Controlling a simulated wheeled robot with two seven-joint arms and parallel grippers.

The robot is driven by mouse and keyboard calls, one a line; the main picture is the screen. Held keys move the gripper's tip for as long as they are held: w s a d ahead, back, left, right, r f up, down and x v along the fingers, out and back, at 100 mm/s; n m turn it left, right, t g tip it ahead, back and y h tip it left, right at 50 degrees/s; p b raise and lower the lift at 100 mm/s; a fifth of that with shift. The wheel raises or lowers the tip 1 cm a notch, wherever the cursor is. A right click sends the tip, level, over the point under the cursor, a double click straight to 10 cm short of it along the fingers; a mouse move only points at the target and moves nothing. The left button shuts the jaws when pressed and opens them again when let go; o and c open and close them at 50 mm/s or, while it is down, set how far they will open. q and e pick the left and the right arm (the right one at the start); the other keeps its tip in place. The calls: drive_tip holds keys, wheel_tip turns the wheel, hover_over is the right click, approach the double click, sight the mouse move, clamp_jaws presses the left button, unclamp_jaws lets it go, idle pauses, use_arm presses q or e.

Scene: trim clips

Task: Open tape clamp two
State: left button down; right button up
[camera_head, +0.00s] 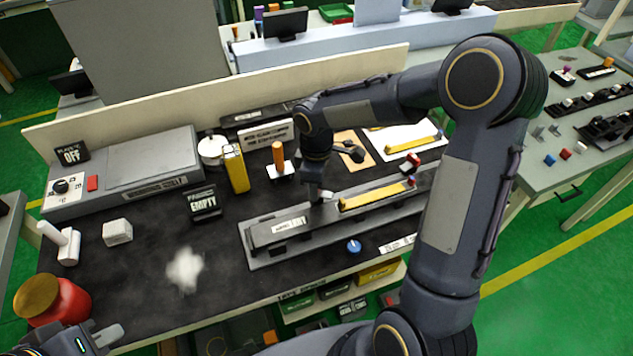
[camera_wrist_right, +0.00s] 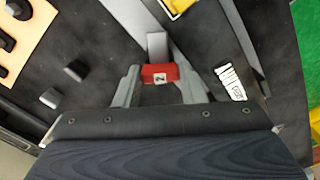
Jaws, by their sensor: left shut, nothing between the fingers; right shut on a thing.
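A long grey fixture (camera_head: 262,250) on the dark bench carries a yellow strip (camera_head: 375,196). My right gripper (camera_head: 321,196) reaches down to the fixture at the left end of the strip. In the right wrist view its fingers are shut on the red handle of tape clamp two (camera_wrist_right: 160,73), which bears a small label reading like a 2. A grey bar (camera_wrist_right: 157,45) adjoins the handle. In the head view my gripper mostly hides this handle. Another red clamp handle (camera_head: 410,164) stands at the right end of the strip. My left gripper (camera_head: 104,335) is shut and empty at the lower left.
A red jar (camera_head: 60,302) stands near my left gripper. An orange-handled tool (camera_head: 279,160) stands behind.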

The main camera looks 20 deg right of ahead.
drive_tip(key=n, duration=0.3)
drive_tip(key=shift+r, duration=0.1)
drive_tip(key=shift+w+n, duration=0.1)
drive_tip(key=shift+n, duration=0.4)
drive_tip(key=o, duration=1)
wheel_tip(320, 180, up, 7)
drive_tip(key=shift+r, duration=0.35)
